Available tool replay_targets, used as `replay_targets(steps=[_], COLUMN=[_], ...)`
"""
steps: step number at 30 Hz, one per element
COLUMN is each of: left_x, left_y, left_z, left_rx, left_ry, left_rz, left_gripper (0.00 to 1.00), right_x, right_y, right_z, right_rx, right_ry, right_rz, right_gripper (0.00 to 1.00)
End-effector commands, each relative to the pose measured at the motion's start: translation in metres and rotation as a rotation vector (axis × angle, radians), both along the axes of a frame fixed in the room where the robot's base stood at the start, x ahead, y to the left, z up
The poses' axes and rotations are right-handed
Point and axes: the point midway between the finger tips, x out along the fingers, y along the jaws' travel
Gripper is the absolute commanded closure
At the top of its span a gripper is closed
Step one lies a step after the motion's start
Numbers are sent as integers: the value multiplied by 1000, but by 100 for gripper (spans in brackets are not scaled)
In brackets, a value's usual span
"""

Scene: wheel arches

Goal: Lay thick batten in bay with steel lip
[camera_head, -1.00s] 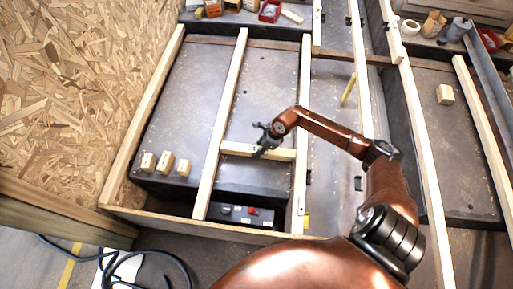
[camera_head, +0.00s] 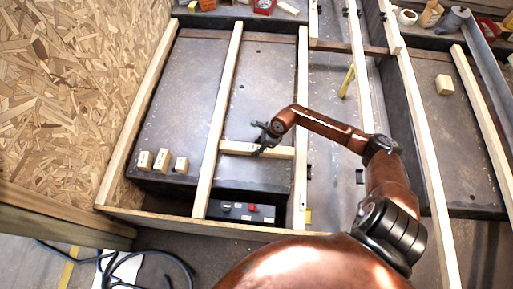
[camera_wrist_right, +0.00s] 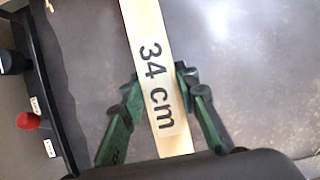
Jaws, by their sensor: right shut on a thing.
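A pale wooden batten (camera_head: 280,152) marked "34 cm" in the wrist view (camera_wrist_right: 155,70) spans crosswise between two long wooden rails (camera_head: 217,130) (camera_head: 301,120) in the head view. Whether it rests on them or hangs just above, I cannot tell. My right gripper (camera_head: 263,147) is shut on the batten near its middle; in the wrist view its green fingers (camera_wrist_right: 159,95) stand on either side of it. I cannot make out with certainty which bay has a steel lip. My left gripper is not in view.
Several small wooden blocks (camera_head: 162,160) stand on the dark panel at left. A black box with red and dark knobs (camera_head: 238,211) lies at the near end of the bay. Another block (camera_head: 444,85) and a grey metal strip (camera_head: 481,68) are at right. An OSB wall (camera_head: 70,90) closes the left.

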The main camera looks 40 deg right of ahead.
Motion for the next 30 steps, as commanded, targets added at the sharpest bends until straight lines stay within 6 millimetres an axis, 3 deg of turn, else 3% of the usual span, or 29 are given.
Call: replay_targets(steps=[14,15,23,30], left_x=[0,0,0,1], left_y=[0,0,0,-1], left_z=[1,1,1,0], left_rx=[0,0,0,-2], left_ry=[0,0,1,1], left_rz=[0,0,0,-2], left_gripper=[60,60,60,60], right_x=[1,1,1,0], right_y=[0,0,1,0], right_z=[1,1,1,-1], right_rx=[1,1,1,-1], right_ry=[-2,-2,-1,2], right_rz=[0,0,0,0], right_gripper=[100,70,52,51])
